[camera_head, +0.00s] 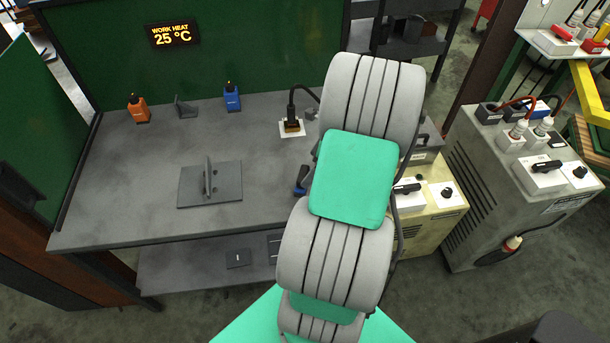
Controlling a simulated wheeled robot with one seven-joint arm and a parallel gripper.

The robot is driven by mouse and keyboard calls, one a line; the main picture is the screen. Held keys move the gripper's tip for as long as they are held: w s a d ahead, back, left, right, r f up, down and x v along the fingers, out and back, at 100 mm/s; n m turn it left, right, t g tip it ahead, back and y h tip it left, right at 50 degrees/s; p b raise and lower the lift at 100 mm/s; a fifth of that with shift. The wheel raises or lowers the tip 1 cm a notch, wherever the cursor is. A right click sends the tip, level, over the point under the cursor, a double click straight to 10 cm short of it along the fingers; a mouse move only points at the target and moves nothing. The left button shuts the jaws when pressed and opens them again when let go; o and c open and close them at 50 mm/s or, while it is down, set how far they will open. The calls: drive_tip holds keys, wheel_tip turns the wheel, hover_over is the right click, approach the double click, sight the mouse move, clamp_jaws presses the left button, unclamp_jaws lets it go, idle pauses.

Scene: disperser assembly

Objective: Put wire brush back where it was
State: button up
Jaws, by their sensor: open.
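I cannot pick out the wire brush with certainty. A small blue and dark object (301,181) lies on the grey workbench (130,215), partly hidden by my arm; I cannot tell whether it is the brush. My arm rises through the middle of the picture and covers the bench's right part. My gripper is not visible, hidden behind the arm or out of frame.
A plate with an upright fin (209,184) lies mid-bench. An orange bottle (138,108), a grey bracket (185,107), a blue bottle (232,97) and a cabled black tool on a white pad (292,130) stand behind. Machine cabinets (500,190) stand right.

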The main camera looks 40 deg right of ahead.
drive_tip(key=a+v, duration=0.1)
drive_tip(key=v, duration=0.3)
drive_tip(key=w+a+r+n+g+h, duration=0.1)
drive_tip(key=w+a+r+n, duration=0.1)
drive_tip(key=a+r+n, duration=0.35)
drive_tip(key=w+a+r+n, duration=0.2)
drive_tip(key=w+a+n, duration=0.1)
drive_tip(key=a+n, duration=0.45)
drive_tip(key=s+a+r+n, duration=0.2)
drive_tip(key=s+a+n, duration=0.1)
drive_tip(key=a+n, duration=0.5)
drive_tip(key=s+a+r+n+t+h, duration=0.1)
drive_tip(key=s+a+r+n, duration=0.1)
drive_tip(key=a+n, duration=0.6)
drive_tip(key=shift+s+r+n+h, duration=0.3)
drive_tip(key=shift+s+r, duration=0.1)
drive_tip(key=shift+s, duration=0.3)
